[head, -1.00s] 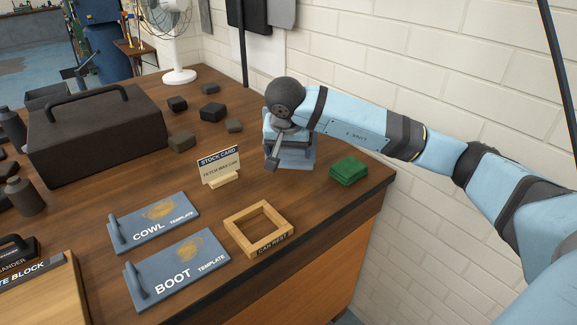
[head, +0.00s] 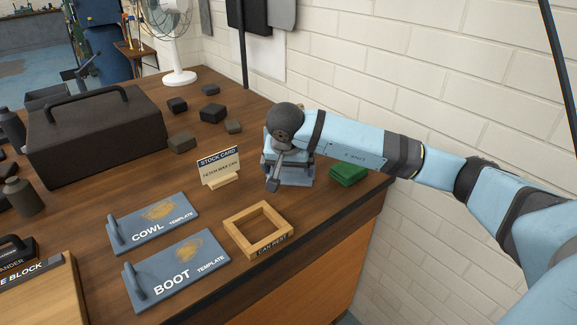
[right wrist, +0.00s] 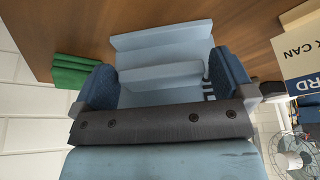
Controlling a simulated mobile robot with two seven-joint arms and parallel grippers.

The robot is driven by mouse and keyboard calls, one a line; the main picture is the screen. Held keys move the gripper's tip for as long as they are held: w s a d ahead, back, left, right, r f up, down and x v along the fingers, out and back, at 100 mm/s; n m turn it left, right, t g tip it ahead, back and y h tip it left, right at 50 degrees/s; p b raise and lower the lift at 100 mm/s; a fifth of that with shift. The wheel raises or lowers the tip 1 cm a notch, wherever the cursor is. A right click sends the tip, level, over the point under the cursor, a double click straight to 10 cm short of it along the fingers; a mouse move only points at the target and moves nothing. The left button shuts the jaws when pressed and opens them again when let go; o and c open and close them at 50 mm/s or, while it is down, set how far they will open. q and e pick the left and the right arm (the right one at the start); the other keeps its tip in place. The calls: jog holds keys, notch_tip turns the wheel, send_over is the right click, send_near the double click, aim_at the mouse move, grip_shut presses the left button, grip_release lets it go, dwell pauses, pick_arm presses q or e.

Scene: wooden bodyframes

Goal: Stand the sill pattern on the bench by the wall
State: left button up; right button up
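The sill pattern (right wrist: 165,75), as I take it, is a light blue stepped piece. In the right wrist view it fills the gap between the dark blue fingers of my right gripper (right wrist: 165,85), which appears shut on it. In the head view the light blue piece (head: 293,172) shows below my right wrist, low over the wooden bench (head: 225,205) near its wall side. My right gripper (head: 285,160) points down there and partly hides it. I cannot tell whether the piece touches the bench. My left gripper is not in view.
Green pads (head: 347,175) lie just right of the piece. A stock card (head: 219,163) stands to its left, and a wooden frame (head: 259,230) lies in front. Cowl (head: 152,222) and boot (head: 177,270) templates lie front left. Dark blocks (head: 212,113) lie behind.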

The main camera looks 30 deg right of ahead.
jog(key=shift+r, duration=0.1)
jog(key=shift+r, duration=0.35)
jog(key=p+v, duration=0.1)
jog(key=v, duration=1)
jog(key=shift+a+r, duration=0.2)
jog(key=shift+s, duration=0.15)
